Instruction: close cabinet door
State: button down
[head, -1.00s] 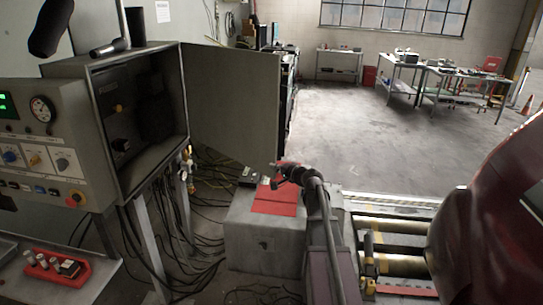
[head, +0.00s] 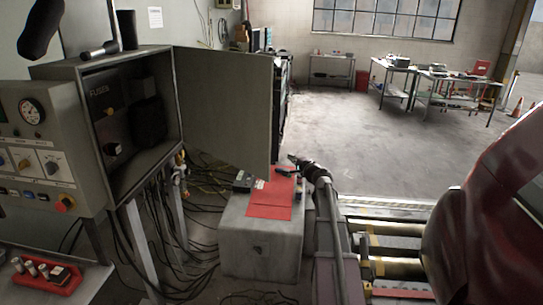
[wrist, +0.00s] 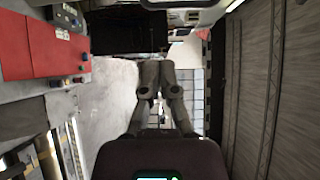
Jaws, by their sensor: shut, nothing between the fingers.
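The grey cabinet (head: 150,62) stands at the left in the head view, with fuses and dark parts inside. Its flat grey door (head: 225,110) is hinged on the cabinet's right side and stands wide open, reaching to the right. My gripper (head: 284,165) is just right of the door's lower outer edge in the head view, above the grey block. I cannot tell whether it touches the door. In the wrist view my gripper's dark fingers (wrist: 161,72) are together and hold nothing.
A grey block (head: 262,240) with a red sheet (head: 270,198) stands below the door. Cables (head: 200,215) hang and lie under the cabinet. A control panel (head: 35,150) and red tray (head: 45,277) are at the left. Rollers (head: 400,265) lie right; the floor beyond is open.

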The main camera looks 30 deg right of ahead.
jog(key=w+a, duration=0.1)
jog(key=w, duration=0.9)
jog(key=shift+s+a+f, duration=0.1)
jog(key=shift+s+a, duration=0.35)
jog(key=shift+a, duration=0.45)
jog(key=shift+s+a, duration=0.45)
jog(key=shift+a, duration=0.4)
